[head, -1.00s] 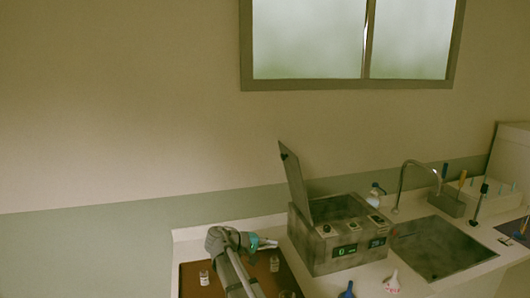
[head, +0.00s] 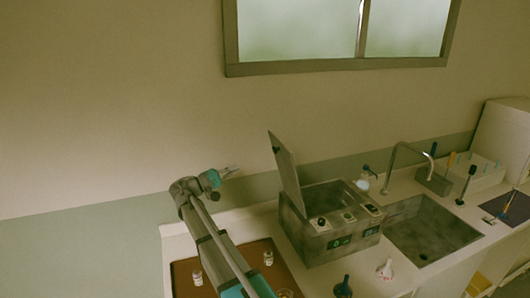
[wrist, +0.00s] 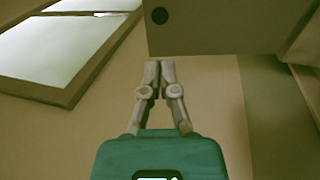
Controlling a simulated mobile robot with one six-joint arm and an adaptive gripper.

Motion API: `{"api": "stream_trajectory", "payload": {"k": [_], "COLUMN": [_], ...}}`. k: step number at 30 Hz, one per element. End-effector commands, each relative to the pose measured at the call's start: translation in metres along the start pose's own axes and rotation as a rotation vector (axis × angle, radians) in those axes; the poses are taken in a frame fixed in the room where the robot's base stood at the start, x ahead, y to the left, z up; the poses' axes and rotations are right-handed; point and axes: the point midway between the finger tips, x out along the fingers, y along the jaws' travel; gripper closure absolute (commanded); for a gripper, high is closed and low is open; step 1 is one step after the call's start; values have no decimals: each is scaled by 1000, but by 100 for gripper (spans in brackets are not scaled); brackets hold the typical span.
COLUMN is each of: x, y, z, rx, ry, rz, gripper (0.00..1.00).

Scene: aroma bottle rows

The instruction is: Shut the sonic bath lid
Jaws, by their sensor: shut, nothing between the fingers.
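The sonic bath (head: 325,235) is a grey box with a dial and lit displays on its front, standing on the counter left of the sink. Its lid (head: 285,173) stands open, nearly upright, hinged at the left side and leaning slightly left. The tank inside is uncovered.
A brown tray (head: 222,268) with small bottles lies below my arm. A sink (head: 432,232) with a curved faucet is right of the bath. A dark blue bottle (head: 343,290) and a white funnel-shaped item (head: 385,270) stand in front. A window (wrist: 65,45) is on the wall.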

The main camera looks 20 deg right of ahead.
Motion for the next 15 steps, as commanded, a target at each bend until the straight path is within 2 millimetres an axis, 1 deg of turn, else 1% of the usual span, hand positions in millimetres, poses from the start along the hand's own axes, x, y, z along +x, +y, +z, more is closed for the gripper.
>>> {"api": "stream_trajectory", "payload": {"k": [3, 8, 11, 15], "x": [-5, -7, -4, 6], "y": [1, 2, 2, 3], "z": [0, -1, -1, 0], "rx": [2, 3, 3, 3], "ry": [8, 12, 13, 12], "rz": [-1, -1, -1, -2], "gripper": [100, 100, 100, 100]}}
